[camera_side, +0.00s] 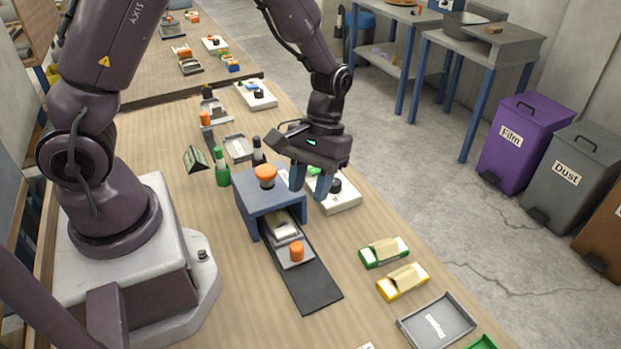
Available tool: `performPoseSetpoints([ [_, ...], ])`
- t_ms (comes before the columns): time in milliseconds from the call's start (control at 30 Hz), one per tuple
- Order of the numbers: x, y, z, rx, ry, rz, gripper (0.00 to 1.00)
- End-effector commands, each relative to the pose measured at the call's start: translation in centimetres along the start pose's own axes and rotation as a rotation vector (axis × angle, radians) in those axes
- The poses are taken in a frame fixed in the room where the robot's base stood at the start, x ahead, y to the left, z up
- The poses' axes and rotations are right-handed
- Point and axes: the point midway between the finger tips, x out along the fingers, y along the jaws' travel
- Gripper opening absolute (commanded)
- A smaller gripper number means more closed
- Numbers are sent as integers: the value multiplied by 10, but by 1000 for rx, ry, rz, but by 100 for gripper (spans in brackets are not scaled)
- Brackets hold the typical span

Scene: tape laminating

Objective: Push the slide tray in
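The slide tray (288,261) is a small grey tray with an orange knob (297,250). It sticks partway out of the front of a blue-grey housing (247,200), on a dark flat runner (308,286). A pale flat piece (282,226) lies on its inner part, and its far end is hidden inside the housing. The housing has an orange knob (265,173) on top. My gripper (311,186) points down beside the housing's top right corner, apart from the tray knob. Its two fingers are spread with nothing visible between them.
A white box with a black knob (345,203) stands just right of my gripper. Green (384,252) and yellow (403,282) holders and a grey labelled tray (437,322) lie front right. The table around the runner's front end is clear.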

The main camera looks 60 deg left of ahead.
Motion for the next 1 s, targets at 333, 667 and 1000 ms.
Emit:
performPoseSetpoints([
  [333, -7, 0, 0, -1, 0, 0, 38],
  [667, 42, 46, 46, 262, -62, -173, 0],
  [1000, 138, 86, 142, 1478, -255, -1136, 0],
])
